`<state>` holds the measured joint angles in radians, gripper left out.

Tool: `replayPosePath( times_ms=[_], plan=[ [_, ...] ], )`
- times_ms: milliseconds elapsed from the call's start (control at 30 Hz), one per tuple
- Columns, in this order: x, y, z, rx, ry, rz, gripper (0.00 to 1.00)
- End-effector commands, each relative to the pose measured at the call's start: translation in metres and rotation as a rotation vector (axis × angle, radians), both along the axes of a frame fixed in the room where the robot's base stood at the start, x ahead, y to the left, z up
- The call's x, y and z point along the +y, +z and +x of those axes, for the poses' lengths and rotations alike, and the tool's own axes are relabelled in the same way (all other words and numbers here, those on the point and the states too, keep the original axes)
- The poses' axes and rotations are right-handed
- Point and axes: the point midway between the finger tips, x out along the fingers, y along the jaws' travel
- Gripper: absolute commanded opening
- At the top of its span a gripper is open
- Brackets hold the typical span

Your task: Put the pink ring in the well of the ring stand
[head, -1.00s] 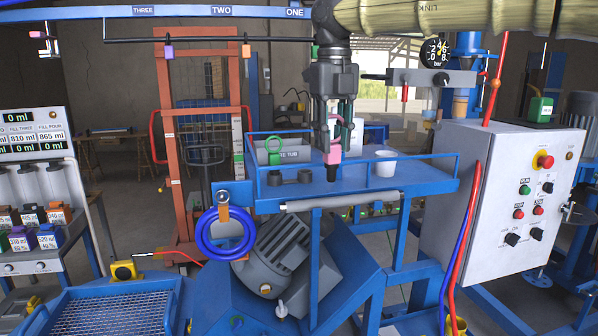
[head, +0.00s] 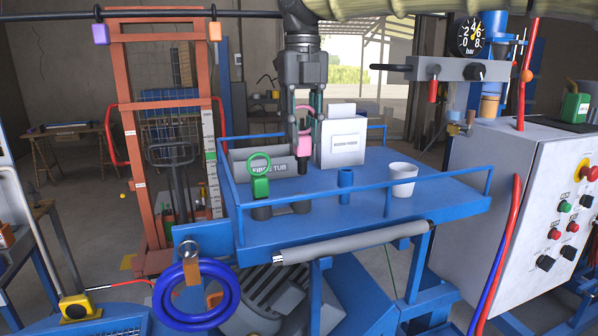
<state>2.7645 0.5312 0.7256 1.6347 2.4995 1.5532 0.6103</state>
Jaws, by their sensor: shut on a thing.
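My gripper (head: 304,134) points down over the blue tray table and is shut on the pink ring (head: 304,145). The pink ring is a loop with a block below it, partly covered by the fingers. A dark stub shows beneath the block, above the tray. The ring stand (head: 282,210) seems to be the low dark piece with two round cups on the tray's left front. A green ring (head: 260,180) stands upright at its left cup. The right cup (head: 301,206) is below and about in line with my gripper; its inside is not clear.
A grey fibre tub (head: 278,163) lies behind the stand. A blue rail (head: 340,206) edges the tray (head: 445,197).

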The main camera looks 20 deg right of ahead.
Motion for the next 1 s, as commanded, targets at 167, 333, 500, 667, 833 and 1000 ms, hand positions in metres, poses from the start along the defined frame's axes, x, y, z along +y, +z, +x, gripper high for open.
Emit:
replayPosePath(
  times_ms=[167, 333, 500, 667, 833, 1000],
  plan=[
    [0.0, -0.025, 0.007, 0.005, 0.0, 0.0, 0.0],
    [-0.001, -0.038, 0.009, 0.007, -0.001, -0.001, 0.0],
    [-0.002, -0.059, 0.008, 0.008, -0.003, -0.002, 0.0],
    [-0.002, -0.073, 0.008, 0.006, -0.003, -0.001, 0.0],
    [-0.002, -0.075, 0.008, 0.005, -0.003, 0.0, 0.0],
    [-0.002, -0.075, 0.008, 0.005, -0.003, 0.0, 0.46]
  ],
)
